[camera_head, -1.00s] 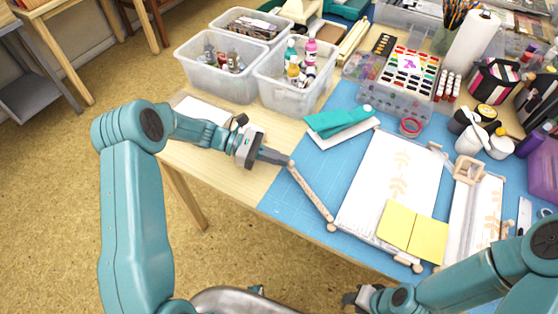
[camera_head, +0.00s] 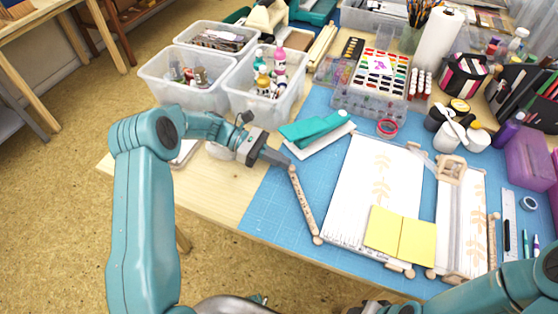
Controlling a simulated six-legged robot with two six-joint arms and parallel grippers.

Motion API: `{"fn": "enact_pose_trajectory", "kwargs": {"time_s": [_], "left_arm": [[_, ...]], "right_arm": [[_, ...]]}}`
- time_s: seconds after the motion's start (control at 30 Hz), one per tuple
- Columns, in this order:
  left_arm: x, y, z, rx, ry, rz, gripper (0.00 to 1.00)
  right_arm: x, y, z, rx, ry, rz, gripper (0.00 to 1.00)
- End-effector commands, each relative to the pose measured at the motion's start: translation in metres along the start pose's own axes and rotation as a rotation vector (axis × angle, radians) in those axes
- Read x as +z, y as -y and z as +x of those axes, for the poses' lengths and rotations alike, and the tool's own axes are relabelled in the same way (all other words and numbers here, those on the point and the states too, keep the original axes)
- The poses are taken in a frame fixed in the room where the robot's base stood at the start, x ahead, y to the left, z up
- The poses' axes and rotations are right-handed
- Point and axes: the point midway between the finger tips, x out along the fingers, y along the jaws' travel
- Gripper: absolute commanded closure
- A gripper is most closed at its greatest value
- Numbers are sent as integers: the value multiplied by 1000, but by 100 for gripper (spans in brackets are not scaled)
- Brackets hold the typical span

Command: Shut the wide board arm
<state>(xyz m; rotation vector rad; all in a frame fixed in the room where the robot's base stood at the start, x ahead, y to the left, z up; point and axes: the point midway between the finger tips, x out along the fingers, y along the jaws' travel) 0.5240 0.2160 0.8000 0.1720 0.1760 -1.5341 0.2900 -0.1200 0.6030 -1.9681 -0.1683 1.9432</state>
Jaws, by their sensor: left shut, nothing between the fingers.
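The wide board (camera_head: 372,185) is white with tan leaf prints and lies on the blue mat. Its wooden arm (camera_head: 305,207) stands out to the left at an angle, hinged near the board's front left corner (camera_head: 318,239). A wedge of bare mat lies between arm and board. My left gripper (camera_head: 290,166) is shut with nothing in it. Its tips are at the arm's free far end, on its left side, and seem to touch it. My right gripper (camera_head: 366,308) is barely in view at the bottom edge; its fingers are hidden.
Yellow notes (camera_head: 401,236) lie on the wide board's front. A narrower board (camera_head: 462,215) is to its right. A teal item (camera_head: 318,128) lies beyond the arm. Clear bins (camera_head: 263,98) stand at the back left. The mat (camera_head: 268,205) left of the arm is bare.

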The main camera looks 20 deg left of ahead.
Motion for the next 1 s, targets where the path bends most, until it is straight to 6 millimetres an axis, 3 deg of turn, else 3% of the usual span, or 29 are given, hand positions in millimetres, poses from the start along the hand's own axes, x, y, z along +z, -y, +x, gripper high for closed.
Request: {"fn": "enact_pose_trajectory", "kwargs": {"time_s": [0.77,0.87,1.0], "left_arm": [[0,-4,0,8,-1,-2,100],[5,-5,-1,7,-1,0,100],[28,-5,-6,8,-3,3,100]], "right_arm": [[0,-1,2,0,0,0,65],[0,0,2,0,0,0,65],[0,0,0,0,0,0,65]]}}
